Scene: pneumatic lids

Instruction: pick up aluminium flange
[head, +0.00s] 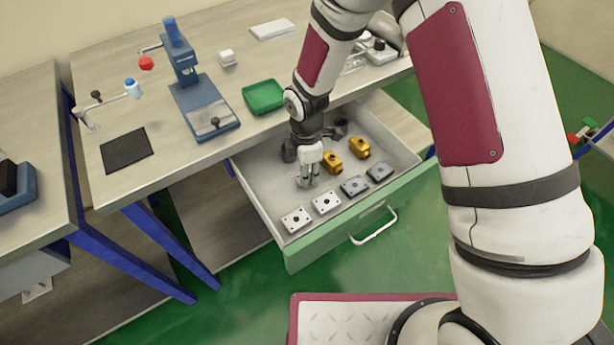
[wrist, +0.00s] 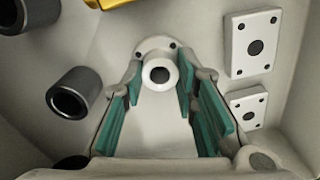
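The aluminium flange (wrist: 158,74), a pale round base with a raised hub and a dark bore, lies on the drawer floor in the wrist view. In the head view it is mostly hidden by my gripper (head: 308,182), which points down into the open drawer (head: 262,192). In the wrist view, my gripper (wrist: 160,82) has its two teal-padded fingers spread apart, with the tips to the left and right of the hub. Narrow gaps seem to show beside the hub; contact is hard to judge.
Light plates (head: 296,220), dark grey plates (head: 354,186) and yellow fittings (head: 332,162) lie near the flange. A green tray (head: 263,97) and press (head: 205,105) stand on the bench.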

